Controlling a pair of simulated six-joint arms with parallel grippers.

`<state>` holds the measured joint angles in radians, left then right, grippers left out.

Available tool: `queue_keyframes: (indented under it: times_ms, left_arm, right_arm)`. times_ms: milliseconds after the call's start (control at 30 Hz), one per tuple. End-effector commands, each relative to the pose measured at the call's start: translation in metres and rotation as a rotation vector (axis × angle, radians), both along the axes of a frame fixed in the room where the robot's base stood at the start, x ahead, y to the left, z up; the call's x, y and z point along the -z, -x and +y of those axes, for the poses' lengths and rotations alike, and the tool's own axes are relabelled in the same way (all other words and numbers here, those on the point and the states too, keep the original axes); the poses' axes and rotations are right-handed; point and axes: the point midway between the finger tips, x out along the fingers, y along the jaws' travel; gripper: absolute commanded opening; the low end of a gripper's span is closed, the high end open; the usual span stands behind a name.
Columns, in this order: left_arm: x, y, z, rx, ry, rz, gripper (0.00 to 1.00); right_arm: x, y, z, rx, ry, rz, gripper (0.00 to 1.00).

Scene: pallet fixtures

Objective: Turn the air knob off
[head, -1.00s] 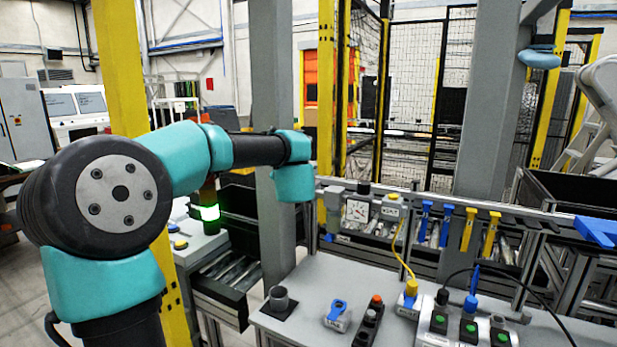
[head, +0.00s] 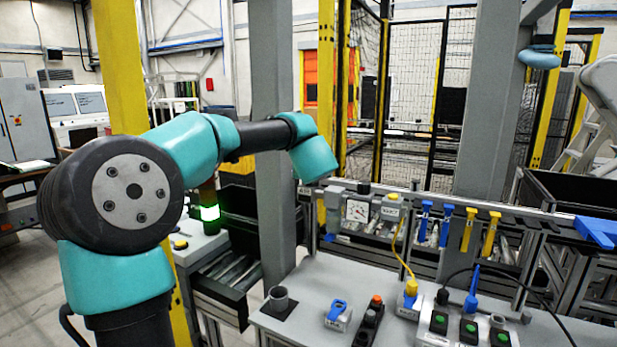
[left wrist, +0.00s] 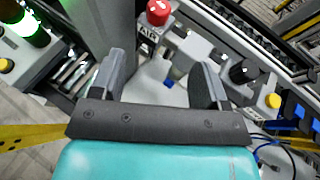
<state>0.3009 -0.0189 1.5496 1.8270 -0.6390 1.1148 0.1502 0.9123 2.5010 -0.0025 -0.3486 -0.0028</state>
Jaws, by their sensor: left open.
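In the left wrist view, a red knob (left wrist: 158,12) sits at the top, beside an AIR label on a grey valve body (left wrist: 180,50). My left gripper (left wrist: 160,72) is open and empty. Its two fingers stand apart, with the valve body showing between and beyond them. The red knob lies past the fingertips, and I see no contact. In the head view, the grey valve body (head: 335,202) is on the rail left of a gauge (head: 357,211). The red knob does not show there. My right gripper is not in view.
A black knob (left wrist: 243,73) and a yellow knob (left wrist: 272,101) are right of the fingers. Blue and yellow hooks hang along the rail. The grey bench (head: 318,272) holds a blue-handled block (head: 338,314) and a switch box (head: 468,328). A grey post (head: 272,120) stands behind my arm.

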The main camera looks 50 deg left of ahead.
Motion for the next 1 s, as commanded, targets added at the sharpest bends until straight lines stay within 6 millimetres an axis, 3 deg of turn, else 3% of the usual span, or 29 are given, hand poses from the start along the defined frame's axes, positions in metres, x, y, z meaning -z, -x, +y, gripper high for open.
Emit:
queue_keyframes:
  times_ms: [800,1000]
  left_arm:
    - [0.053,-0.080,0.095,-0.001,0.000,0.002,0.69]
    - [0.060,-0.093,0.110,-0.001,0.000,0.002,0.69]
  right_arm:
    - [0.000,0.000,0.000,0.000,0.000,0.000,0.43]
    - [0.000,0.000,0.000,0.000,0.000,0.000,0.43]
